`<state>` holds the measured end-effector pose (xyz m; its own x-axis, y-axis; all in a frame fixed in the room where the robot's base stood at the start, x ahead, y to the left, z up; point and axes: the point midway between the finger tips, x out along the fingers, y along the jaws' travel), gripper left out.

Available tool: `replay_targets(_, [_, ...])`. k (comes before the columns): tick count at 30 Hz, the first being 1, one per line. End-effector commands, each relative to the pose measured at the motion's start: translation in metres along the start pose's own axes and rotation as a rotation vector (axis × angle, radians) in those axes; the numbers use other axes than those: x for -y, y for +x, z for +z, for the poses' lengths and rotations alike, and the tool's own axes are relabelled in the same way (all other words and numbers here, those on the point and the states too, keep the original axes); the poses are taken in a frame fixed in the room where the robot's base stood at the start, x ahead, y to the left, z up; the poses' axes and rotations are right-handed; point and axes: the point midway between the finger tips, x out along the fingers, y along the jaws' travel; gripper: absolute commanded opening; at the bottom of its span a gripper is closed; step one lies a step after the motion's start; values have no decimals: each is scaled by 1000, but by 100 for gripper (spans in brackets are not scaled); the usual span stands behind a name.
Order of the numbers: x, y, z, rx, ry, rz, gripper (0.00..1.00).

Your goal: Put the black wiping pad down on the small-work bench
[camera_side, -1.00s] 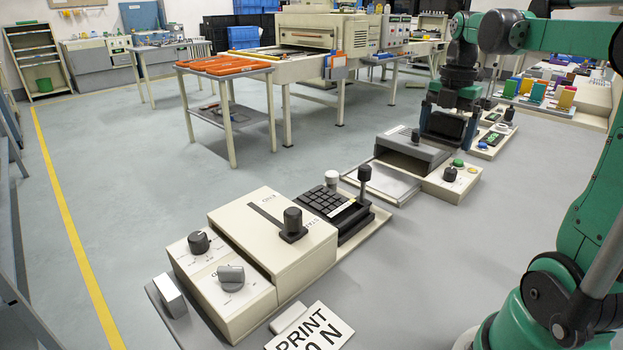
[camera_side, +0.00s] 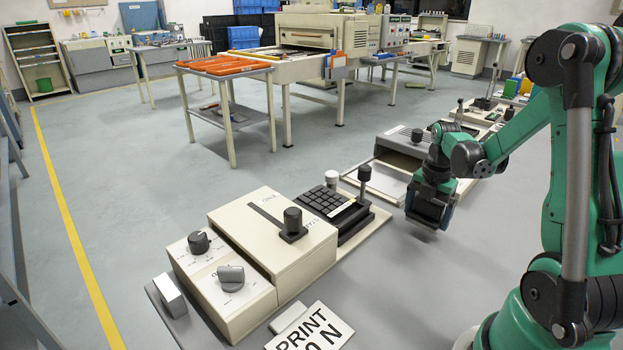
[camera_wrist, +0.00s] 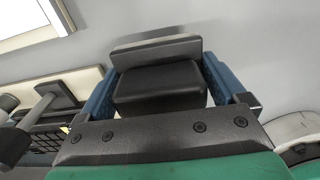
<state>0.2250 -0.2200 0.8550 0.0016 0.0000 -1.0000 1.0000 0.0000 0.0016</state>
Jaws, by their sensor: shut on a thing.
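My gripper (camera_side: 428,218) hangs low over the grey bench top (camera_side: 400,290), right of the keypad device. In the wrist view its blue fingers (camera_wrist: 162,92) are shut on the black wiping pad (camera_wrist: 160,84), one finger at each side. The pad is a dark block with a paler grey strip along its far edge. In the side view the pad is mostly hidden by the gripper and cannot be told apart from it. A shadow lies beneath the gripper; whether the pad touches the bench, I cannot tell.
A cream machine with knobs (camera_side: 262,240) and a black keypad (camera_side: 328,202) stand to the left. A grey-topped box (camera_side: 400,145) with a pale tray stands behind the gripper. A PRINT sign (camera_side: 315,330) lies at the front. Bare bench lies in front of the gripper.

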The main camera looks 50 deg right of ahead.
Motion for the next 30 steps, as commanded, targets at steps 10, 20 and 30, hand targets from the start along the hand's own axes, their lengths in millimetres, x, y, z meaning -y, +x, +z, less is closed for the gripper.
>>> replay_targets(10, [0,25,0,0,0,0,18])
replay_targets(20, [0,28,0,0,0,0,100])
replay_targets(30, [0,22,0,0,0,0,100])
